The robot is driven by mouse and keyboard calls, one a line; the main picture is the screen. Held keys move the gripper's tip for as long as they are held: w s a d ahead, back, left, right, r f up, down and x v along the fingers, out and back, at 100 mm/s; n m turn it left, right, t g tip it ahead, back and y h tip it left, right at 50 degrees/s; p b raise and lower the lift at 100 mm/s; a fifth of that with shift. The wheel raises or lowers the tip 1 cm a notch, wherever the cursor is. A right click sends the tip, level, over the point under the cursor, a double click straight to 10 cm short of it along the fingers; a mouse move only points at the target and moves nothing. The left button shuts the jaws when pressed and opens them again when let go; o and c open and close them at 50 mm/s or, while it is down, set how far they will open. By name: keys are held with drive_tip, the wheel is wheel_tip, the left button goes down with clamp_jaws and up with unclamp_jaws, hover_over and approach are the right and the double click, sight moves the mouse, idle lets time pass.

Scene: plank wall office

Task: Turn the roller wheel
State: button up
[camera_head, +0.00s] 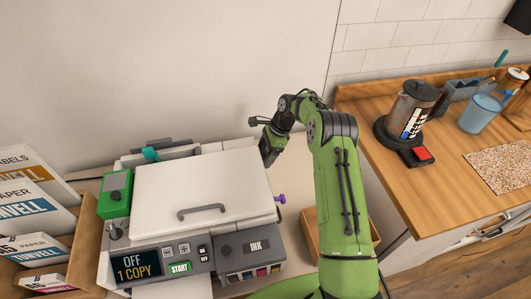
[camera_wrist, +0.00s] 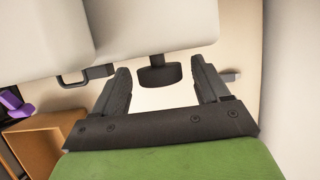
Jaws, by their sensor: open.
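A short black round wheel (camera_wrist: 158,73) sticks out from the white side of the copier in the wrist view. I take it to be the roller wheel. The white copier (camera_head: 195,185) stands on the counter in the head view, where the wheel is hidden. My gripper (camera_head: 267,158) is at the copier's far right side, pointing down. In the wrist view my gripper (camera_wrist: 160,68) is open, one dark finger on each side of the wheel. Gaps show between the fingers and the wheel. How deep the wheel sits between the fingertips is unclear.
A purple lever (camera_head: 280,199) sticks out from the copier's right side, with an open box (camera_head: 309,238) nearby. A dark handle (camera_wrist: 85,76) is left of the wheel. Paper boxes (camera_head: 30,225) stand left; a wooden counter (camera_head: 420,193) with a coffee press (camera_head: 410,108) is right.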

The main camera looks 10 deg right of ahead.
drive_tip(key=c, duration=1)
drive_tip(key=t+b, duration=0.1)
drive_tip(key=b, duration=0.1)
drive_tip(key=t+b, duration=0.2)
drive_tip(key=n+t+b, duration=0.1)
drive_tip(key=b, duration=0.1)
drive_tip(key=shift+s+f+t, duration=0.3)
drive_tip(key=shift+s+t, duration=0.05)
drive_tip(key=shift+t, duration=0.05)
drive_tip(key=t+b, duration=0.1)
drive_tip(key=b, duration=0.2)
drive_tip(key=shift+s+t, duration=0.1)
drive_tip(key=shift+t, duration=0.2)
drive_tip(key=shift+n+t+b, duration=0.3)
drive_tip(key=shift+t+b, duration=0.1)
drive_tip(key=shift+b, duration=0.1)
drive_tip(key=shift+r+y, duration=0.15)
drive_tip(key=shift+y, duration=0.15)
